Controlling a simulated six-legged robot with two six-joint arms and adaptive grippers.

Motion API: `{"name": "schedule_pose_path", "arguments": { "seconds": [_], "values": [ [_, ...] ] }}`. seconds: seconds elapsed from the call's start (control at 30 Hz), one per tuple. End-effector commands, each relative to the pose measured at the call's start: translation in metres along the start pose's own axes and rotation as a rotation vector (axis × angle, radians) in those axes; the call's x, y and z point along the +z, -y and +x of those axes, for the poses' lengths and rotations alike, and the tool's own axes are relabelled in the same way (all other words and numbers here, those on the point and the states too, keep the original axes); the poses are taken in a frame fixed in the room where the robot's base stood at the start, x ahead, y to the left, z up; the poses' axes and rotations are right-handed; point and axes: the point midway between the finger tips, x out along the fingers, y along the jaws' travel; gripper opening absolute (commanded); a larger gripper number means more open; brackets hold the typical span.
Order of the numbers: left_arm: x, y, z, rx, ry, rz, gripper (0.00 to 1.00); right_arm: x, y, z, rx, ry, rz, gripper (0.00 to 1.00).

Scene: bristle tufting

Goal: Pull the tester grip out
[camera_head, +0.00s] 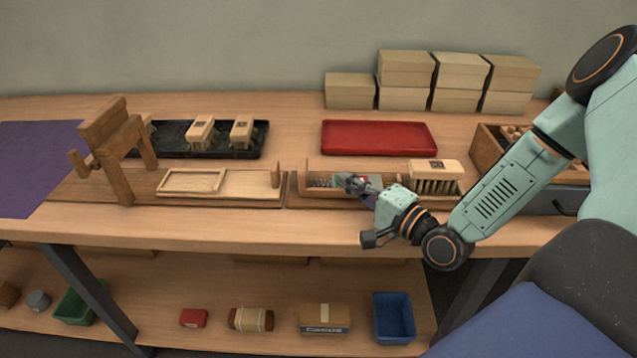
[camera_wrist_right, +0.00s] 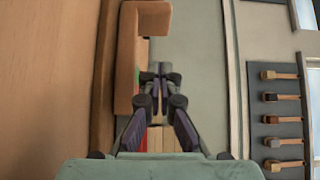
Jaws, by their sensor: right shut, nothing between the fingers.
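The wooden tester (camera_head: 312,190) lies on a board at the middle of the bench, with a green and red strip in it. A brush (camera_head: 434,168) with dark bristles stands at its right end. My right gripper (camera_head: 346,182) is at the tester's middle, fingers pointing left. In the right wrist view the gripper (camera_wrist_right: 158,80) is shut and empty beside the tester's wooden wall (camera_wrist_right: 127,60). A wooden end block (camera_wrist_right: 150,18) shows beyond the fingertips. I cannot make out the tester grip itself; the fingers cover part of that area. My left gripper is out of view.
A shallow wooden frame (camera_head: 192,181) and a wooden stand (camera_head: 124,150) are to the left. A black tray (camera_head: 180,140) with brushes, a red tray (camera_head: 378,137) and stacked boxes (camera_head: 405,69) are behind. A wooden crate (camera_head: 490,145) stands to the right.

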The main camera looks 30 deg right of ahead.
Motion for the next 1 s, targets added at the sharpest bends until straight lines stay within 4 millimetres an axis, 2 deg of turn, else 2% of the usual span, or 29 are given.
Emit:
{"name": "schedule_pose_path", "arguments": {
  "seconds": [0.03,0.2,0.43,0.7,1.0],
  "values": [
    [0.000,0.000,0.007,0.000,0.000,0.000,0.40,0.001,-0.002,0.009,-0.002,0.005,-0.005,0.00],
    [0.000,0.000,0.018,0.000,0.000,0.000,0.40,0.002,-0.002,0.033,-0.001,0.006,-0.006,0.00],
    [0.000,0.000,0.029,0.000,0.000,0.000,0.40,0.019,-0.001,0.051,0.000,0.005,-0.004,0.00],
    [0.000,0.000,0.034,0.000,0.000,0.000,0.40,0.028,0.000,0.060,-0.001,0.001,-0.001,0.00],
    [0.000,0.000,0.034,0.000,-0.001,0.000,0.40,0.029,0.001,0.060,0.000,0.001,-0.001,0.00]
  ]
}}
